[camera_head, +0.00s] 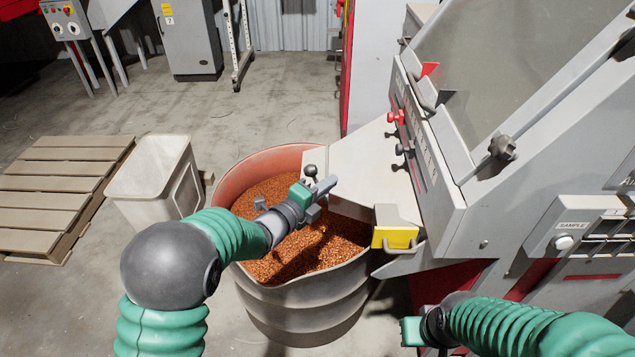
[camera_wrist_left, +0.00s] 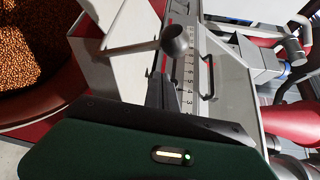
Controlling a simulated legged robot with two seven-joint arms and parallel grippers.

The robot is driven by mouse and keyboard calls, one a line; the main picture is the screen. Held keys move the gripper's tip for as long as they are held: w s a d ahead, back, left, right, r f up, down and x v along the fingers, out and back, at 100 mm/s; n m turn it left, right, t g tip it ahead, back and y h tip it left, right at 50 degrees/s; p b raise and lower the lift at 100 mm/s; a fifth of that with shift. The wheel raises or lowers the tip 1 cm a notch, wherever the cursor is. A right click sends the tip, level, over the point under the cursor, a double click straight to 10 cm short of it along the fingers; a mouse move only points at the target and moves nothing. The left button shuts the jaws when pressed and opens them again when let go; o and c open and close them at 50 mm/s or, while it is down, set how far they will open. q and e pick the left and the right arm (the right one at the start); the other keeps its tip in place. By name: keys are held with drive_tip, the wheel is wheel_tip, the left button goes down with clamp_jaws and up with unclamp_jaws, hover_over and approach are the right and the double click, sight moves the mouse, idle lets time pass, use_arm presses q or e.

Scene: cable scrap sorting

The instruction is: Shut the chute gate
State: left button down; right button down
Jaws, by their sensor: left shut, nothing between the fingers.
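The grey chute (camera_head: 372,158) slopes from the machine to the rim of a drum. A dark ball knob (camera_head: 310,171) on a short stem stands at the chute's drum end. I take it as the gate's handle; the gate plate itself is hard to make out. My left gripper (camera_head: 325,188) is shut and empty over the drum, close beside the knob. In the left wrist view the knob (camera_wrist_left: 175,39) is on a rod just beyond the fingers; contact is unclear. My right gripper (camera_head: 411,331) is low at the bottom, its fingers not clearly shown.
The drum (camera_head: 300,300) holds copper granules. A yellow block (camera_head: 395,237) with a handle sits at the chute's near edge. Red and dark knobs (camera_head: 396,117) line the machine's panel. A white bin (camera_head: 150,170) and a pallet (camera_head: 60,185) stand left.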

use_arm(q)
drive_tip(key=shift+w+a+r, duration=0.15)
drive_tip(key=shift+w+a, duration=0.05)
drive_tip(key=shift+a, duration=0.5)
drive_tip(key=shift+w+a+r, duration=0.15)
drive_tip(key=shift+a, duration=0.55)
drive_tip(key=shift+d, duration=0.1)
